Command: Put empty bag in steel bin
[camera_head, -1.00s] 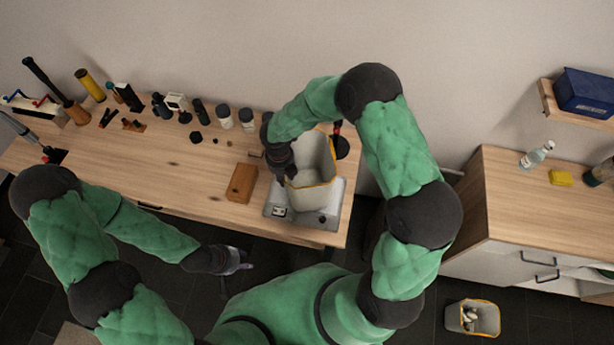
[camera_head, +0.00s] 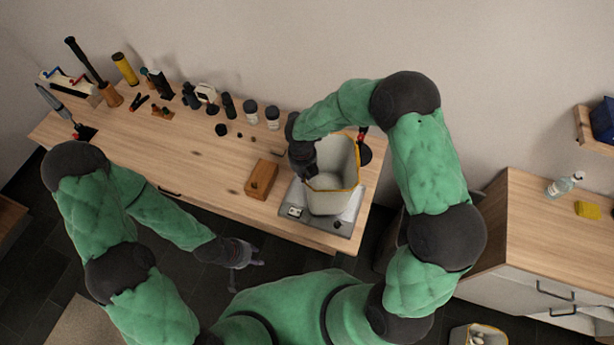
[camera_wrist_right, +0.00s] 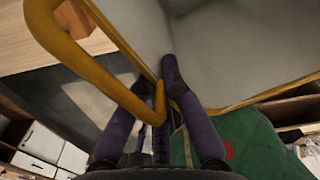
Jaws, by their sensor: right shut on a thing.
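A pale grey open-topped bag (camera_head: 333,190) with a yellow rim is at the right end of the wooden table, over a grey metal plate with a knob (camera_head: 347,222). I cannot tell whether it touches the plate. My right gripper (camera_head: 310,176) is shut on the bag's near-left rim. In the right wrist view, the gripper (camera_wrist_right: 163,88) has its purple fingers around the yellow rim, and the bag's grey wall (camera_wrist_right: 235,45) rises beyond. No steel bin can be made out for certain. My left gripper (camera_head: 243,262) hangs open and empty in front of the table.
A wooden block (camera_head: 261,179) lies left of the plate. Several bottles and tools line the table's back. A cabinet (camera_head: 520,215) with a spray bottle (camera_head: 563,186) and yellow sponge (camera_head: 587,209) stands right. A yellow-rimmed container (camera_head: 477,336) with items is on the floor.

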